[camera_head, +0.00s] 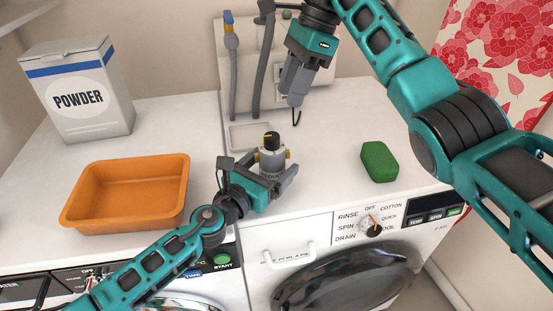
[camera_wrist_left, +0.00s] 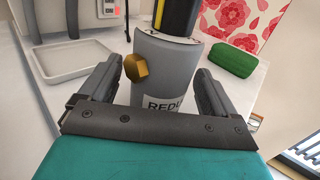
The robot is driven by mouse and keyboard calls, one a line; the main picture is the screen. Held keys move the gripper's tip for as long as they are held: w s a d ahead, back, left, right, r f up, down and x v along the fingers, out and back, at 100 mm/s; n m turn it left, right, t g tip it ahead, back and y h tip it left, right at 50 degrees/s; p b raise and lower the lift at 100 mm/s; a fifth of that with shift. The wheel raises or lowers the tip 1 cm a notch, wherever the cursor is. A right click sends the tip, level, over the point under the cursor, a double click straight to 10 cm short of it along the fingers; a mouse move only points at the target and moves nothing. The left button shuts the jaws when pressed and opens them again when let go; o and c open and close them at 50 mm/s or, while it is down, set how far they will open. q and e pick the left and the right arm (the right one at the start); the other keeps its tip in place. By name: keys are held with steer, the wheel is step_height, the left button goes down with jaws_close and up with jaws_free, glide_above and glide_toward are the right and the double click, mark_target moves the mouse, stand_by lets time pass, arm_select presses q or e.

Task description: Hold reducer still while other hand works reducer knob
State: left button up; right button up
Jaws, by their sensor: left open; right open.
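The reducer (camera_head: 271,163) is a grey cylinder with brass side fittings and a label. It stands upright on the white counter, and its black knob (camera_head: 271,140) with a yellow mark is on top. In the left wrist view the reducer body (camera_wrist_left: 165,70) stands between the two fingers. My left gripper (camera_head: 278,178) is open around the reducer's body, with gaps visible on both sides; the wrist view also shows its fingers (camera_wrist_left: 157,88). My right gripper (camera_head: 296,108) is open above and behind the reducer, apart from the knob, pointing down.
An orange tray (camera_head: 120,215) and a powder box (camera_head: 85,120) stand at left. A green block (camera_head: 379,162) lies at right. A shallow grey tray (camera_head: 250,146) and a panel with hoses (camera_head: 233,75) are behind. Washing machines (camera_head: 345,270) are below the counter.

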arm_select(q)
steer(key=shift+x, duration=1.1)
